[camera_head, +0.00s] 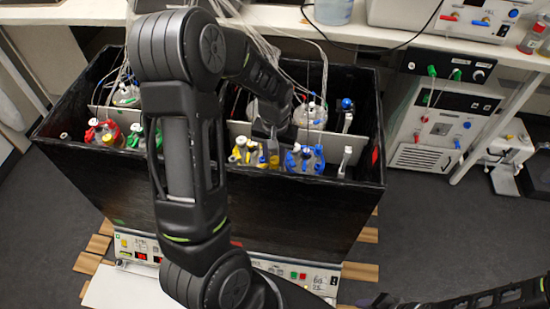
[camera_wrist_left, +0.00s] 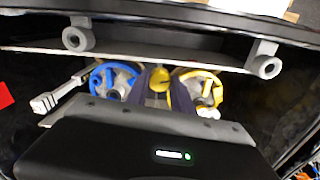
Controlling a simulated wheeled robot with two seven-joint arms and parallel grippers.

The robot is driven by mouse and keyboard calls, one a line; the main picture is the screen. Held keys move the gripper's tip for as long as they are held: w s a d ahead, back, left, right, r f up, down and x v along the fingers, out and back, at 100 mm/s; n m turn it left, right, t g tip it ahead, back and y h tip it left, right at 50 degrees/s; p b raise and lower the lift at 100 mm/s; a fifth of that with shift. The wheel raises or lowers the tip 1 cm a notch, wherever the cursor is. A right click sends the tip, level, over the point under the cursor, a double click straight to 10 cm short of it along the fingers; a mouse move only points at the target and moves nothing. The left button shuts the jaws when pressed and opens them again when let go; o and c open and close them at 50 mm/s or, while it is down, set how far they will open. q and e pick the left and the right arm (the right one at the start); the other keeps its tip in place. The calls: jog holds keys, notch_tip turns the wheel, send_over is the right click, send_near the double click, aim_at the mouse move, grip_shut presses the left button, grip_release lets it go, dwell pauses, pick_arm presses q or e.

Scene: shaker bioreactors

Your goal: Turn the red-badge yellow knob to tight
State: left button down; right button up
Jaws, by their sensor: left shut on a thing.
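My left gripper (camera_head: 270,148) reaches down into the black box from above and is shut on a yellow knob. In the left wrist view the yellow knob (camera_wrist_left: 160,80) shows between the fingers of my left gripper (camera_wrist_left: 159,92), between a blue-ringed vessel (camera_wrist_left: 112,80) and a yellow-ringed vessel (camera_wrist_left: 199,91). In the head view the yellow-fitted vessel (camera_head: 241,151) is just left of the gripper, and the blue-fitted vessel (camera_head: 304,159) is to its right. I cannot make out a red badge on the knob or how far the knob is turned. My right gripper is not in view.
The black box (camera_head: 300,207) has a raised rim around several vessels with tubes. A red-fitted vessel (camera_head: 103,133) is at its left. A red patch (camera_head: 375,155) marks its right end. A control panel (camera_head: 300,275) lies below. A white instrument (camera_head: 440,125) stands right; dark floor lies between.

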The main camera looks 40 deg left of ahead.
pick_arm(q)
jog(key=m+b, duration=0.1)
jog(key=m, duration=0.4)
jog(key=shift+m, duration=2.4)
jog(key=c, duration=1.1)
grip_release()
jog(key=shift+r, duration=0.1)
notch_tip(320, 180, up, 8)
jog(key=shift+f+b, duration=0.2)
jog(key=shift+b, duration=0.25)
